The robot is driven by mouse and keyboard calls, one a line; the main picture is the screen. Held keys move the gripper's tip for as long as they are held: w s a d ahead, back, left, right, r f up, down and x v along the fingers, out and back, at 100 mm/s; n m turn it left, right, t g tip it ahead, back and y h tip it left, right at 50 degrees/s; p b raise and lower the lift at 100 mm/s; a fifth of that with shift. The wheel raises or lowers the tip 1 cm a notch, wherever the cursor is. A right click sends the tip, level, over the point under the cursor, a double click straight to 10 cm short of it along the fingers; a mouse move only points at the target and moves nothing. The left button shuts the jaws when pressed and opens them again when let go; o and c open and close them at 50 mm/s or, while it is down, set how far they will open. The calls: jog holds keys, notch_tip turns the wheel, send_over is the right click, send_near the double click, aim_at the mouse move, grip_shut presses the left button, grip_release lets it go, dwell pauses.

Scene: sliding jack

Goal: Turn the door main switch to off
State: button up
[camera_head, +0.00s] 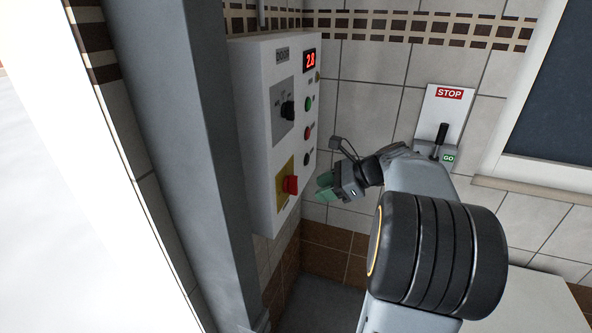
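The white control box (262,128) hangs on the wall at the left centre, with a small sign at its top that looks like "DOOR". The red main switch (290,185) sits on a yellow plate (281,200) low on the box's front; its exact setting is too small to read. My gripper (324,187), with green fingertips, is just right of the red switch in the picture. A gap shows between them, and nothing shows in the gripper. The fingers overlap from this angle, so their opening is unclear.
The box also carries a black selector knob (288,110), several round buttons (307,133) and a red display (310,61) reading 2.8. A grey post (190,130) stands left of the box. A STOP/GO lever panel (443,120) is on the tiled wall at right.

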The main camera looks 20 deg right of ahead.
aim_at(297, 177)
jog(key=w+d+r+m+t, duration=0.1)
jog(key=d+r+m+t, duration=0.15)
jog(key=d+m, duration=0.2)
jog(key=shift+n+y, duration=0.3)
jog(key=shift+n, duration=0.05)
jog(key=p+x, duration=0.2)
jog(key=x, duration=1)
jog(key=shift+w+f, duration=0.1)
jog(key=shift+w, duration=0.3)
jog(key=shift+c, duration=0.2)
grip_shut()
